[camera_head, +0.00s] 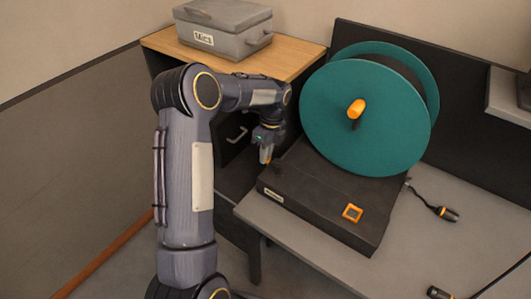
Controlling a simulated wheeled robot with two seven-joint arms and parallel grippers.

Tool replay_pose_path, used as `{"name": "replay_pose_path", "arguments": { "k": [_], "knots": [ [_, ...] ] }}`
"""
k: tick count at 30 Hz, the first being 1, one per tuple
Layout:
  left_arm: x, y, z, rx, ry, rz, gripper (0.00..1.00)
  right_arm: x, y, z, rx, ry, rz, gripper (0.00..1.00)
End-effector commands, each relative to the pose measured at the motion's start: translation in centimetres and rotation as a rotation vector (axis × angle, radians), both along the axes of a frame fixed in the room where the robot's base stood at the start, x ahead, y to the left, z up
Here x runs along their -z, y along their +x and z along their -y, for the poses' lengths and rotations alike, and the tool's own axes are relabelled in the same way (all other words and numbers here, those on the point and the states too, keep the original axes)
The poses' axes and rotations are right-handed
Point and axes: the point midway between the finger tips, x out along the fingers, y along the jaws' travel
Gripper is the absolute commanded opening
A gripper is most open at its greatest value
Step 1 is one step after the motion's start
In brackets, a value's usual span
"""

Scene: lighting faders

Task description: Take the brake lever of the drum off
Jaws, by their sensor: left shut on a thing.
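The drum (362,140) is a large teal cable reel with two discs, standing on a dark base box (318,205) on the grey table. An orange knob (356,108) sits at the drum's hub. My left gripper (266,150) is at the left end of the base box, pointing down. It is shut on a small orange-tipped piece (265,156), which looks like the brake lever; the fingers hide most of it. I cannot tell the lever's exact angle. My right gripper is not in view.
An orange square (352,213) is on the base box's top. A cable with a black and orange connector (445,213) lies right of the base; another connector (438,293) is at the front edge. A grey case (222,28) stands on the wooden cabinet top (295,62) behind my arm.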

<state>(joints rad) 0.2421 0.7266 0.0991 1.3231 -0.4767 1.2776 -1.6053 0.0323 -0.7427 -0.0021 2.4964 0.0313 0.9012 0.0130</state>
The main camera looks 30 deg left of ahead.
Motion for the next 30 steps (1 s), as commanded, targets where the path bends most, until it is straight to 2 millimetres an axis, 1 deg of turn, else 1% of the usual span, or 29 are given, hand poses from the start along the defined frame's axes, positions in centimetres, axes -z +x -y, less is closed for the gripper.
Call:
{"name": "replay_pose_path", "arguments": {
  "k": [11, 12, 16, 25, 28, 30],
  "knots": [
    [-0.1, 0.1, 0.1, 0.008, -0.001, 0.003, 0.00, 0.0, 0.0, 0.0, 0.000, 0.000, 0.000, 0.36],
    [-0.1, 0.1, 0.1, 0.008, -0.001, 0.003, 0.20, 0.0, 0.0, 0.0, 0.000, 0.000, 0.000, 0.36],
    [-0.1, 0.1, 0.1, 0.007, -0.001, 0.003, 0.37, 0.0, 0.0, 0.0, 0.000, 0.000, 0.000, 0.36],
    [-0.1, 0.1, 0.0, 0.005, 0.000, 0.002, 0.38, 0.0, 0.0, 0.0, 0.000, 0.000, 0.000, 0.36],
    [-0.9, 0.3, 0.0, 0.005, 0.001, 0.004, 0.38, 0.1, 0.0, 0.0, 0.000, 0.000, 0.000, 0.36],
    [-1.9, 0.5, 0.0, 0.005, 0.002, 0.007, 0.38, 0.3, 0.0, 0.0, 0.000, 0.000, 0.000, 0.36]
  ]
}}
